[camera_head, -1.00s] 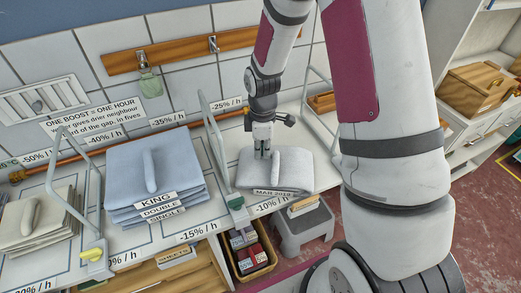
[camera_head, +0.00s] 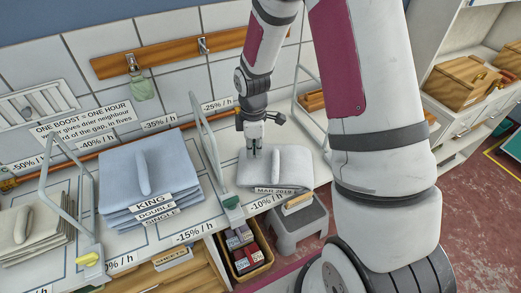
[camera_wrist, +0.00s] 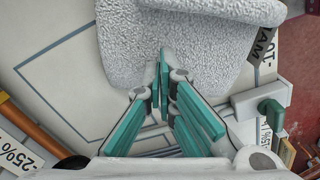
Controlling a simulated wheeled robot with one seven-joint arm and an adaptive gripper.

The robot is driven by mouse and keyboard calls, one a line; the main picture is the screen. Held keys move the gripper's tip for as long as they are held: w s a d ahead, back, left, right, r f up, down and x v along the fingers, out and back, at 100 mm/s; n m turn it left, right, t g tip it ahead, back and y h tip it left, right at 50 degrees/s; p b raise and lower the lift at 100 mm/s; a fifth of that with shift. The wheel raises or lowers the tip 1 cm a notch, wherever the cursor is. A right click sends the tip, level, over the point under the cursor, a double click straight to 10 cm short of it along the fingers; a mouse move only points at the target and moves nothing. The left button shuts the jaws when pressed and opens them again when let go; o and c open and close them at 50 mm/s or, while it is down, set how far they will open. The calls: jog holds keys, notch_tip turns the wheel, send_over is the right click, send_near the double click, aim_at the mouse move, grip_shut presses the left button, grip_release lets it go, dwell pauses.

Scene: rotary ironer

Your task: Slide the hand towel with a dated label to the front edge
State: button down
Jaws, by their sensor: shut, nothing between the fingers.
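The hand towel (camera_head: 284,163) is pale grey-white and folded, with a raised roll on top. It lies on the right part of the counter, with a dark "MAR 2019" label (camera_head: 274,190) on its front edge. The label overhangs part of the counter's "-10% / h" front strip (camera_head: 262,204). My gripper (camera_head: 255,153) points down at the towel's left part. In the wrist view the shut, empty teal fingers (camera_wrist: 164,62) reach the edge of the towel (camera_wrist: 190,35); whether they press on it is hard to tell.
A white hoop divider with a green clip (camera_head: 232,203) stands left of the towel. Beyond it is the blue "KING" stack (camera_head: 178,170), then a beige stack (camera_head: 30,228). Below the front edge are a basket of boxes (camera_head: 246,258) and a grey step stool (camera_head: 297,230).

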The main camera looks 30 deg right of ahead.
jog(key=s+a+r+m+t, duration=0.1)
jog(key=s+r+m, duration=0.25)
jog(key=r, duration=0.85)
jog(key=s+a+r+m+t, duration=0.1)
jog(key=s+r+m+t, duration=0.3)
jog(key=r, duration=0.8)
jog(key=s+a+r+m, duration=0.1)
jog(key=s+r+m, duration=0.2)
jog(key=s, duration=0.3)
jog(key=s+a+r+m, duration=0.1)
jog(key=s+r+m, duration=0.2)
jog(key=s, duration=0.4)
jog(key=shift+r+t+b, duration=0.2)
jog(key=shift+t+b, duration=0.1)
jog(key=shift+b, duration=0.05)
jog(key=shift+s, duration=0.1)
